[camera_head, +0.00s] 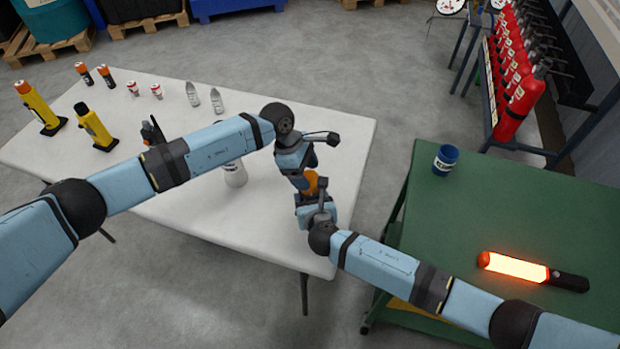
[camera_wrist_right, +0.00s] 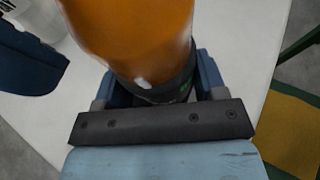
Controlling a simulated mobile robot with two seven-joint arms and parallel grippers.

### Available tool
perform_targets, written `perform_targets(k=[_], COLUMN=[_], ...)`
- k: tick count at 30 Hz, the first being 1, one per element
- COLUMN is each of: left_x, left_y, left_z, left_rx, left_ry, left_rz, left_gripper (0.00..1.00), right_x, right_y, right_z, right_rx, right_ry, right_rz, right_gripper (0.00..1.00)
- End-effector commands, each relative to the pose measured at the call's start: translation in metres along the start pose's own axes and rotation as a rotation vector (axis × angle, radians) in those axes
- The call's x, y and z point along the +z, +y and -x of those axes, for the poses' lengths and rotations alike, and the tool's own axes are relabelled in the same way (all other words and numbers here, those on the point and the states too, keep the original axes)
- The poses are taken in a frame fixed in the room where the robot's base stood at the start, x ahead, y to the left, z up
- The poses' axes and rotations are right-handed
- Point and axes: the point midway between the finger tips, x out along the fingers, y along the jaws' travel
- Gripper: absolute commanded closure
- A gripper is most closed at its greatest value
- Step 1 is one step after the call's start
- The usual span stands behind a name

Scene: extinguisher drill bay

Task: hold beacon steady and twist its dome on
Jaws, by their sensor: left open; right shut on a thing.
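The beacon's orange dome (camera_head: 311,183) shows between my two grippers over the white table. In the right wrist view the dome (camera_wrist_right: 130,35) fills the top middle, with the dark beacon base (camera_wrist_right: 165,92) directly beneath it. Whether the dome is seated fully on the base I cannot tell. My right gripper (camera_head: 316,202) is shut on the base, one blue finger on each side of it. My left gripper (camera_head: 311,166) is open just above the dome, and its fingers are partly hidden. A dark blue part of my left arm shows at the left of the wrist view.
The white table (camera_head: 190,205) also holds a white bottle (camera_head: 235,174), yellow lamps (camera_head: 38,106), small cans and silver items at its far side. A green cart (camera_head: 450,215) at right carries a blue tin (camera_head: 445,159) and a glowing baton (camera_head: 515,267). Red extinguishers (camera_head: 522,105) stand behind.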

Motion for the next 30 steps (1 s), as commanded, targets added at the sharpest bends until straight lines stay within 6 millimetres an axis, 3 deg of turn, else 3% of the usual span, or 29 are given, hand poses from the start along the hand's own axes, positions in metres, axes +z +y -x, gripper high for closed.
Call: perform_targets(k=[6, 17, 22, 30], left_x=[0.0, 0.0, 0.0, -0.001], left_y=[0.0, 0.0, 0.0, 0.0], left_z=[-0.026, -0.031, -0.031, -0.031], left_rx=[0.0, 0.001, 0.001, 0.043], left_ry=[-0.001, 0.0, 0.0, 0.001], left_rz=[0.001, 0.0, 0.0, 0.101], left_gripper=[0.35, 0.35, 0.69, 0.69], right_x=[0.0, 0.0, 0.0, 0.0], right_y=[0.0, 0.0, 0.0, 0.0], right_z=[0.0, 0.0, 0.0, 0.0], right_rx=[0.0, 0.0, 0.0, 0.0], right_ry=[0.0, 0.0, 0.0, 0.0], right_rz=[0.0, -0.001, -0.001, 0.0], right_gripper=[0.72, 0.72, 0.72, 0.72])
